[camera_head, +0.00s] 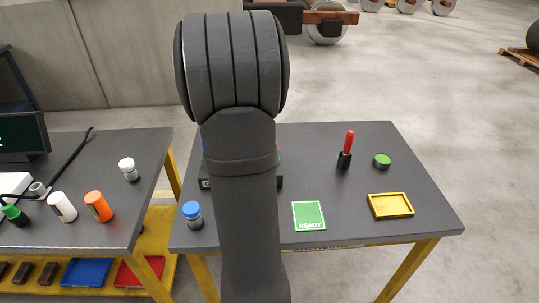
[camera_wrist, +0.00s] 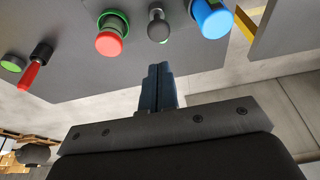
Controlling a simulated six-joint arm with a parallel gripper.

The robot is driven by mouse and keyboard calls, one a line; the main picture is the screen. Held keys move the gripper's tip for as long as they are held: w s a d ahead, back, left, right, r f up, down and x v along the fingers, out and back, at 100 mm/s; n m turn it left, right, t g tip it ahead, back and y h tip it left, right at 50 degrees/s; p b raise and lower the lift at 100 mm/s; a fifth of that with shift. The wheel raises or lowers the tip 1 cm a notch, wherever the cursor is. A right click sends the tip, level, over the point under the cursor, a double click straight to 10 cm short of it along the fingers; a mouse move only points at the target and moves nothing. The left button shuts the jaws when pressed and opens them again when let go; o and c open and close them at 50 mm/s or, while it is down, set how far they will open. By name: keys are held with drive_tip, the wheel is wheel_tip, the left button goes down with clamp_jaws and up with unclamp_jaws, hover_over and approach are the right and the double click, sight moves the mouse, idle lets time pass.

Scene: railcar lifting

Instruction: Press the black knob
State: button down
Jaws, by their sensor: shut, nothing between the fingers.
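The black knob (camera_wrist: 158,27) shows in the wrist view as a dark round knob on a short stem, between a red button with a green ring (camera_wrist: 110,37) and a blue knob (camera_wrist: 211,18). My gripper (camera_wrist: 158,70) is shut and empty. Its fingertips appear just below the knob in the picture, with a visible gap between them. In the head view my own arm hides the knob and my gripper. Only the ends of a black box (camera_head: 280,182) show on either side of the arm.
On the table (camera_head: 350,225) are a red-handled tool (camera_head: 347,150), a green-topped puck (camera_head: 382,160), a yellow tray (camera_head: 390,205), a green READY card (camera_head: 309,215) and a blue-capped jar (camera_head: 193,214). A second table (camera_head: 100,225) at left holds several bottles.

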drive_tip(key=shift+r, duration=0.15)
wheel_tip(320, 180, up, 3)
drive_tip(key=shift+d+r, duration=0.1)
drive_tip(key=x, duration=0.8)
drive_tip(key=s+x, duration=0.1)
drive_tip(key=x, duration=0.3)
drive_tip(key=shift+w+f, duration=0.15)
drive_tip(key=shift+f, duration=0.95)
drive_tip(key=shift+f, duration=0.1)
drive_tip(key=shift+f, duration=1.8)
